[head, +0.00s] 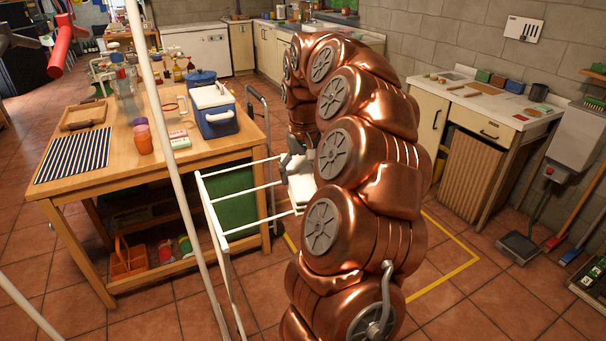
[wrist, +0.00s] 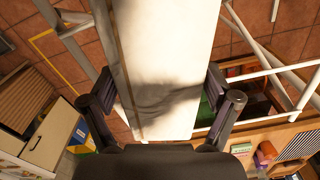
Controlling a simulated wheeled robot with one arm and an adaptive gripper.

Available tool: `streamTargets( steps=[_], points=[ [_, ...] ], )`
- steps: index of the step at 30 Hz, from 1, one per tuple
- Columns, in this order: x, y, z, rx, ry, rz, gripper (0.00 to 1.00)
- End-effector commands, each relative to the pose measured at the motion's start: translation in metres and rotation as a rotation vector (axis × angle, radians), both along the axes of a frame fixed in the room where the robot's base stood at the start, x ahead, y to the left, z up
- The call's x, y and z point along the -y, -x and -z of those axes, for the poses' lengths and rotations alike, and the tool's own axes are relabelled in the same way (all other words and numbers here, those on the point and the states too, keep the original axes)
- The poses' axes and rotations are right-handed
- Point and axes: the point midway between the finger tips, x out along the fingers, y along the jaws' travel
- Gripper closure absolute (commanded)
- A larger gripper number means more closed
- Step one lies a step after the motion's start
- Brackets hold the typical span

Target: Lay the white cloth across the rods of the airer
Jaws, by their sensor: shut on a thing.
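The white cloth (wrist: 172,45) fills the middle of the wrist view as a long pale strip between the two dark fingers of my gripper (wrist: 165,98). A grey shadow falls across it. In the head view, a small part of the cloth (head: 301,188) shows beside my copper arm, below my gripper (head: 290,158), at the airer's right end. My gripper is shut on the cloth. The airer (head: 240,167) is a white rod frame left of my arm, and its rods also show in the wrist view (wrist: 265,73). My arm hides its right part, so I cannot tell whether the cloth touches the rods.
A wooden workbench (head: 110,187) stands close behind and left of the airer, with a blue cool box (head: 215,117) and a striped mat (head: 75,155). A counter (head: 490,105) stands right. Dustpan (head: 520,245) and brooms lean there.

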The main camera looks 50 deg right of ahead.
Motion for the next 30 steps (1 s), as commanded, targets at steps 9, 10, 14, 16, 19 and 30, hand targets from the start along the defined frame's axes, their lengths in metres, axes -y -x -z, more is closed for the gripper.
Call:
streamTargets(
  steps=[9,10,14,16,19,30],
  points=[
    [0.0001,-0.0001,-0.0008,0.001,0.001,0.0,0.0],
    [0.0001,-0.0001,-0.0008,0.0,0.0,0.0,0.0],
    [0.0,-0.0001,-0.0007,0.0,0.0,0.0,0.0],
    [-0.0001,-0.0001,-0.0006,0.0,0.0,0.0,0.0],
    [-0.0001,-0.0001,-0.0004,0.0,0.0,0.0,0.0],
    [0.0002,-0.0003,-0.009,0.001,0.001,0.001,0.0]
  ],
)
